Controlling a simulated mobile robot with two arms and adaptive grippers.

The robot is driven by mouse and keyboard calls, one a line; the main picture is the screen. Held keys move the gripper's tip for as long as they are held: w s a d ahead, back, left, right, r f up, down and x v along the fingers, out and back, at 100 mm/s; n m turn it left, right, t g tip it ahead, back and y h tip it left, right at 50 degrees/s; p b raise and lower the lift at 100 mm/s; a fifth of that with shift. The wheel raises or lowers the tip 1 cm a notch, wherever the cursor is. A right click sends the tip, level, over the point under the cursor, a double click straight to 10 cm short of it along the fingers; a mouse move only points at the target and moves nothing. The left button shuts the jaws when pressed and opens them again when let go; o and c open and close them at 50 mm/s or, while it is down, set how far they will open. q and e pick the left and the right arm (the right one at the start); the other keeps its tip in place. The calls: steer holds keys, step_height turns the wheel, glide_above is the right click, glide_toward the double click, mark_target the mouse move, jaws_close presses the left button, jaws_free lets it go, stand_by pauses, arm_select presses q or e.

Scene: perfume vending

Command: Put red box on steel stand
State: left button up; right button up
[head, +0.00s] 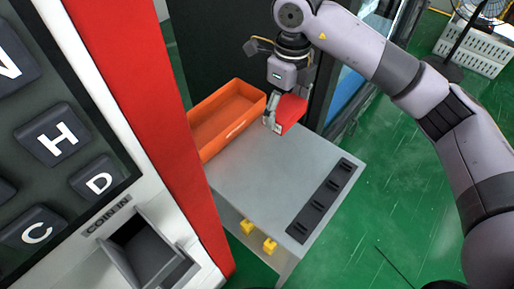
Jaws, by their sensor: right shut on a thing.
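The red box (291,111) is at the far right part of the steel stand (262,178), a grey table-like stand. My right gripper (273,121) comes down from above and is shut on the red box. The box is tilted in the view, and I cannot tell whether its underside touches the stand top. Part of the box is hidden behind the gripper. My left gripper is not in view.
An orange bin (228,116) sits at the stand's far left. A dark strip (325,202) lies along the stand's right edge. Yellow pieces (269,245) show below the top. A vending machine with keys (58,135) fills the left. Green floor is open at right.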

step_height(320, 180, down, 8)
steer(key=p, duration=0.2)
glide_above(279, 166)
step_height(279, 166, down, 7)
steer(key=shift+r+p, duration=0.15)
steer(key=shift+p, duration=0.2)
steer(key=shift+f, duration=0.55)
step_height(279, 166, down, 4)
steer(key=shift+r+p, duration=0.1)
steer(key=shift+p, duration=0.25)
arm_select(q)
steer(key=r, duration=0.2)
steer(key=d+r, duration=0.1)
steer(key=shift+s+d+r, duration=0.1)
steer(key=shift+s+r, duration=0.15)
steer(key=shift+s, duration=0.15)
arm_select(e)
steer(key=o, duration=1.2)
steer(key=shift+f, duration=0.2)
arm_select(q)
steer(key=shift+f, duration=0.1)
